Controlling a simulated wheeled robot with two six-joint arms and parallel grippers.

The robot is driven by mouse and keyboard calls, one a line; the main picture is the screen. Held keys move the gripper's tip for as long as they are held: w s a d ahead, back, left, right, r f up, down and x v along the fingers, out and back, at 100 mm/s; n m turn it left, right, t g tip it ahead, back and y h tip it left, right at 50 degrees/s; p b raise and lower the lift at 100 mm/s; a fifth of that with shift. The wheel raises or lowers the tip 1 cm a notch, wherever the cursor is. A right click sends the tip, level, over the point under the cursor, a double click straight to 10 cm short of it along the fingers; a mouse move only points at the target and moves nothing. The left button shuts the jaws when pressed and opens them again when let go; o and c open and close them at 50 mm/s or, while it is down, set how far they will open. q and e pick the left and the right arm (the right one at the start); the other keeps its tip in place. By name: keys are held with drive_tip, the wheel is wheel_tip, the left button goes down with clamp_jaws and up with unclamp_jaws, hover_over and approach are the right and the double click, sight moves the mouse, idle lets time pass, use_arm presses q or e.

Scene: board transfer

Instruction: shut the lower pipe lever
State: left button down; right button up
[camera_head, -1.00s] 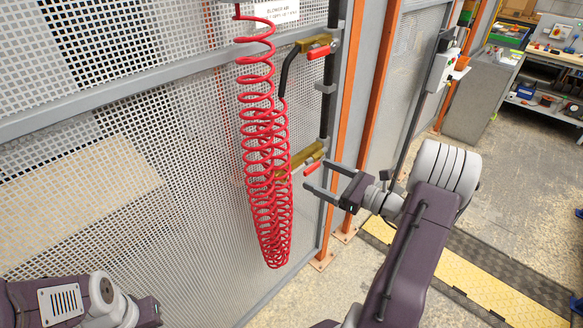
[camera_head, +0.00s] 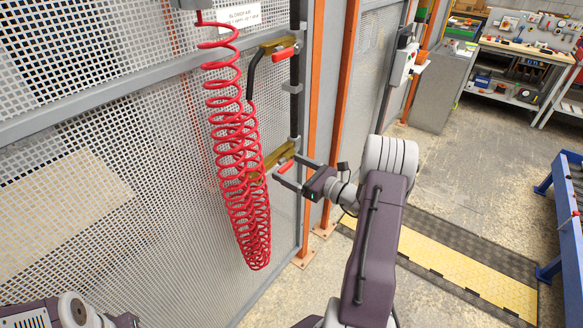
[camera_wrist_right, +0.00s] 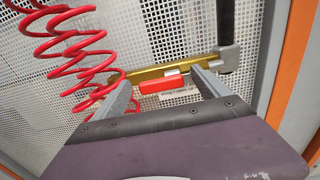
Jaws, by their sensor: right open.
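The lower pipe lever has a red handle (camera_head: 285,167) and sits on a lower brass pipe branch (camera_head: 262,160) off the dark vertical pipe. In the right wrist view the red handle (camera_wrist_right: 163,85) lies roughly along the brass pipe (camera_wrist_right: 145,76). My right gripper (camera_head: 286,169) is open at the lever. In the wrist view its fingers (camera_wrist_right: 160,79) stand to either side of the handle; I cannot tell whether they touch it. Part of my left arm shows at the bottom left, but its fingers are out of frame.
A red coiled hose (camera_head: 238,150) hangs just left of the lever, before the mesh fence (camera_head: 90,190). An upper red lever (camera_head: 284,53) is on the same pipe (camera_head: 296,100). An orange post (camera_head: 316,105) stands right of it. A blue frame (camera_head: 570,235) is at far right.

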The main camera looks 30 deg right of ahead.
clamp_jaws()
drive_tip(key=w+d+r+m+p, duration=0.2)
drive_tip(key=d+r+m+p, duration=0.2)
drive_tip(key=m+p, duration=0.9)
drive_tip(key=shift+w+d+r+m, duration=0.35)
drive_tip(key=shift+d+m, duration=0.75)
drive_tip(key=shift+m, duration=1.3)
drive_tip(key=shift+s, duration=0.1)
unclamp_jaws()
drive_tip(key=shift+d, duration=0.1)
